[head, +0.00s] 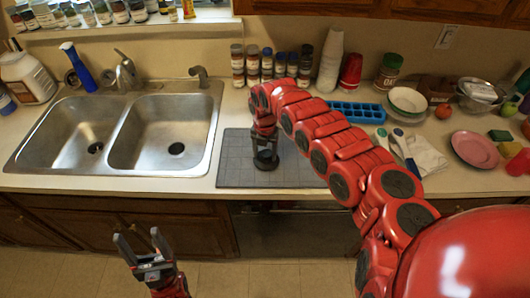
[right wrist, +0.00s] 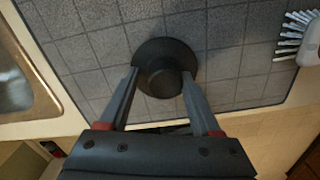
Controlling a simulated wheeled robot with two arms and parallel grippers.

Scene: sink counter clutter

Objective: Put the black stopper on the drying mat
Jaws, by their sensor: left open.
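The black stopper (head: 266,160) is a dark round disc with a raised knob. It appears to rest on the grey, grid-lined drying mat (head: 232,168), near its middle. It also shows in the right wrist view (right wrist: 165,52), seen from above. My right gripper (right wrist: 160,76) points down at the stopper, its fingers apart on either side of the knob, with a small gap visible on the left side. In the head view the right gripper (head: 265,141) is just over the stopper. My left gripper (head: 138,236) is open and empty, in front of the counter.
The double steel sink (head: 124,132) lies left of the mat. A blue ice tray (head: 357,112), a scrub brush (right wrist: 300,38), a white cloth (head: 426,155), bowls and a pink plate (head: 474,149) crowd the right. Jars and stacked cups line the wall.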

